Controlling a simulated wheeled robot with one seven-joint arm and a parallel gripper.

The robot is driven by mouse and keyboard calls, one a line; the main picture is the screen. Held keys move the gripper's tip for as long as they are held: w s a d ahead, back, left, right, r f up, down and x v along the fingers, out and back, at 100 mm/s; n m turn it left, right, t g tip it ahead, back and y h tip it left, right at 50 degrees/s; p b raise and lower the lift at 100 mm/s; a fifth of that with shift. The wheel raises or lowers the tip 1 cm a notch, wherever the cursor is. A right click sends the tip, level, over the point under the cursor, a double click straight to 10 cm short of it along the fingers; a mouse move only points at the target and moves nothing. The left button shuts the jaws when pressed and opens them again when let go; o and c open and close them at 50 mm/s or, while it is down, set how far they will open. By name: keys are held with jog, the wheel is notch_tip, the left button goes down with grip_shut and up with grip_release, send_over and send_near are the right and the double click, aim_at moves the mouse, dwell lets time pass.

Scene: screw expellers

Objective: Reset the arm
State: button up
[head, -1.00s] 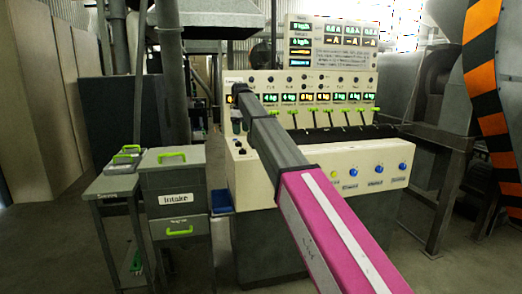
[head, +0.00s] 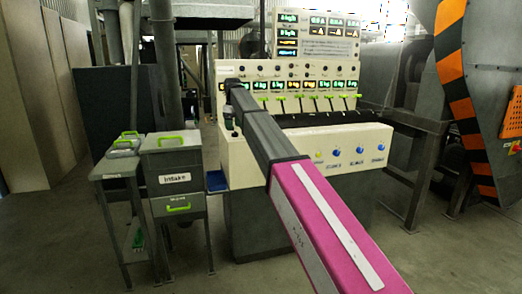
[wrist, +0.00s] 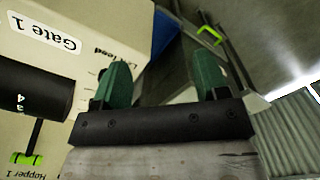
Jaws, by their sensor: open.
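My gripper (wrist: 163,82) is open in the wrist view, with its two green fingertips apart and nothing held between them. In the head view my pink and grey arm reaches forward, and the gripper (head: 228,116) hangs small at its far end, by the left end of the cream control machine (head: 243,160). The machine also shows in the wrist view (wrist: 90,15), with a "Gate 1" label to the left of the fingers. My arm hides part of the machine's front.
A grey cabinet labelled "Intake" (head: 174,161) with green handles and a small side table (head: 118,173) stand left of the machine. Green levers (head: 307,100) line its panel. A black-and-orange striped guard (head: 455,75) is at right. Floor shows between the cabinet and the machine.

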jog(key=s+d+f+m, duration=0.2)
jog(key=s+d+f, duration=0.35)
jog(key=f, duration=0.35)
jog(key=s+d+f+m, duration=0.2)
jog(key=s+d+f, duration=0.3)
jog(key=f, duration=0.4)
jog(key=s+d+f+m, duration=0.1)
jog(key=s+d+f, duration=0.2)
jog(key=d+f, duration=0.5)
jog(key=s+d+f+m, duration=0.3)
jog(key=s+d+f, duration=0.3)
jog(key=s+f, duration=0.3)
jog(key=s+d+f+m, duration=0.4)
jog(key=s+d+f, duration=0.3)
jog(key=s, duration=0.8)
jog(key=shift+f, duration=0.9)
jog(key=shift+d, duration=0.1)
